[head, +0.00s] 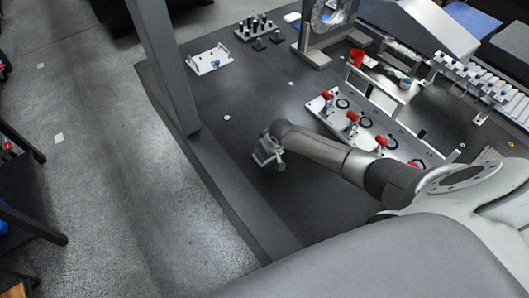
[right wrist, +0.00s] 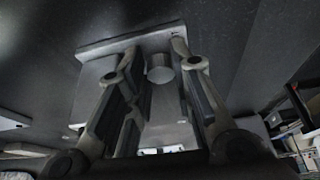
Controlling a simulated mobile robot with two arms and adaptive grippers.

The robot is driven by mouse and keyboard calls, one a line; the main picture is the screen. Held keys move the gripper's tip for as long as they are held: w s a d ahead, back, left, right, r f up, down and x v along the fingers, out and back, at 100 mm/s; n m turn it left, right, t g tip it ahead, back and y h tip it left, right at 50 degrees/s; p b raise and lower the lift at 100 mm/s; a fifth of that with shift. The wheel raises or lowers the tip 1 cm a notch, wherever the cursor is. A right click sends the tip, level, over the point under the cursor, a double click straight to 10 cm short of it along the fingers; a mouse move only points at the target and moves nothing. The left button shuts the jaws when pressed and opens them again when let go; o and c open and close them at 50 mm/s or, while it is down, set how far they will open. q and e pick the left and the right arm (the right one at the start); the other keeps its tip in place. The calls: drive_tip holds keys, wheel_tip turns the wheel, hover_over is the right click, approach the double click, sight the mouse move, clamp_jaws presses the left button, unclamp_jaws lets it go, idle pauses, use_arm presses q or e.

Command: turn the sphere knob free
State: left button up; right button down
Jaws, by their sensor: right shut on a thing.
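My right gripper (head: 268,152) is at the end of the arm from the right, low over the dark table. In the right wrist view my right gripper (right wrist: 158,85) is shut on a pale grey metal piece (right wrist: 172,125), with a finger on each side. A short round cylinder (right wrist: 160,68) shows between the fingertips, near a flat pale plate (right wrist: 120,40). No sphere knob can be made out for certain; a small blue round part (head: 216,63) sits on a white plate (head: 200,63) at the back left. My left gripper is out of view.
A pale fixture plate (head: 400,143) with several red-handled clamps lies right of my gripper. A rack of dark pegs (head: 255,30) and a ring on a stand (head: 312,52) are at the back. A grey column (head: 165,70) rises at the left edge. The table left of my gripper is clear.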

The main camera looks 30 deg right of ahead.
drive_tip(key=c, duration=1.5)
unclamp_jaws()
drive_tip(key=shift+m, duration=0.3)
